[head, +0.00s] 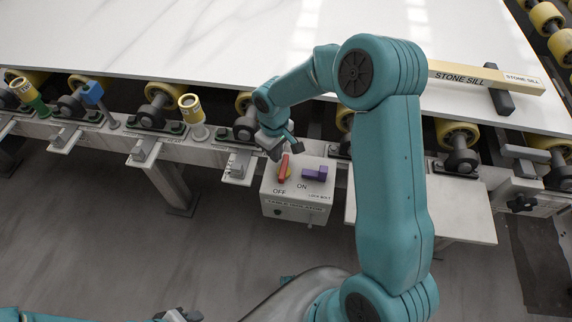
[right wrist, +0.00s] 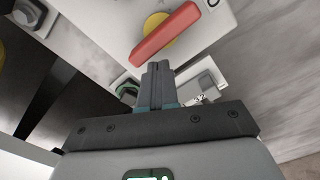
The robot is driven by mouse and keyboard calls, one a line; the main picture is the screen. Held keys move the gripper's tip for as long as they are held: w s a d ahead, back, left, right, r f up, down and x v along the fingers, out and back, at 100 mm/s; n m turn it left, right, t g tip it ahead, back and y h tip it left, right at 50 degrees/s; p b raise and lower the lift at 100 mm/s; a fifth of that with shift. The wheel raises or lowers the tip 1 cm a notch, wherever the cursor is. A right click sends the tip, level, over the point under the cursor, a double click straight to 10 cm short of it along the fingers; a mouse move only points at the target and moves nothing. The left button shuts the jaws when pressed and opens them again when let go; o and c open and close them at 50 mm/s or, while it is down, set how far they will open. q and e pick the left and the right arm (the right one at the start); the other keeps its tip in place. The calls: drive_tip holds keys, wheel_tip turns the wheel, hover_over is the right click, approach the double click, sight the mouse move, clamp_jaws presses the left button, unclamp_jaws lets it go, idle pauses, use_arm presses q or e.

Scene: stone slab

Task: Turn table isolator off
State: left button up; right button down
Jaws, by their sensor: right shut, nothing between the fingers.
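The table isolator is a light grey box (head: 297,212) on the front of the table, marked OFF and ON. Its red handle (head: 283,168) sits on a yellow disc and stands nearly upright in the head view, lower end just above OFF. In the right wrist view the red handle (right wrist: 165,34) lies slantwise beyond the fingertips. My right gripper (head: 283,151) is just above the handle's upper end, shut and empty; its fingers (right wrist: 158,68) are together, and contact with the handle cannot be told. My left gripper (head: 180,315) is partly cut off at the bottom edge.
A white stone slab (head: 200,45) lies behind on yellow rollers. A wooden bar marked STONE SILL (head: 465,76) lies at right. Metal brackets stick out left of the box. The floor in front is clear.

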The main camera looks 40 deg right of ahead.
wheel_tip(320, 180, up, 6)
drive_tip(key=p, duration=0.3)
drive_tip(key=shift+p, duration=0.3)
